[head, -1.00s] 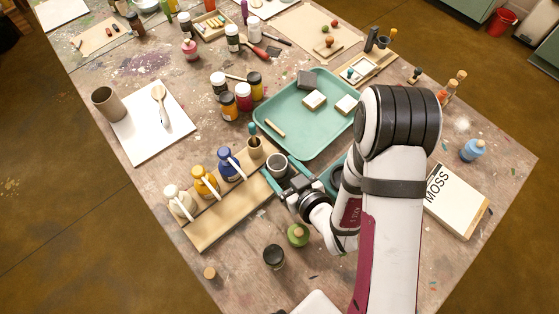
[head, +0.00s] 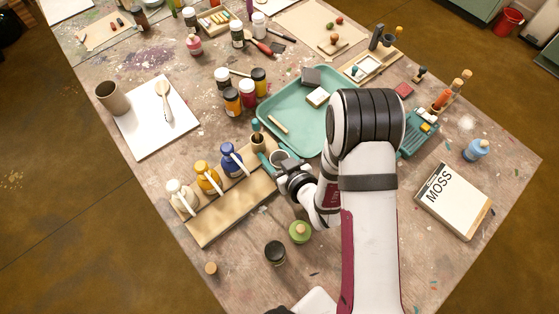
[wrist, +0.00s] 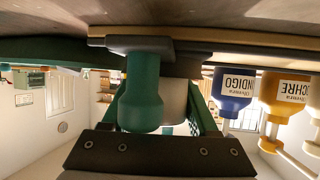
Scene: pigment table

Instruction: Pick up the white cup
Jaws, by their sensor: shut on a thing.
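The white cup (head: 280,155), pale grey-white with a dark inside, stands upright at the right end of the wooden rack, partly hidden by my gripper. My gripper (head: 277,163) has its teal fingers around it, shut on it. In the wrist view, which is upside down, the pale cup wall (wrist: 173,108) shows between the fingers. A teal knob-like piece with a dark flat end (wrist: 140,95) stands in front and hides part of the cup. The cup seems still at rack level; I cannot tell whether it is lifted.
A teal tray (head: 290,137) lies just beyond. A green jar (head: 300,232) and a dark jar (head: 275,253) stand nearer.

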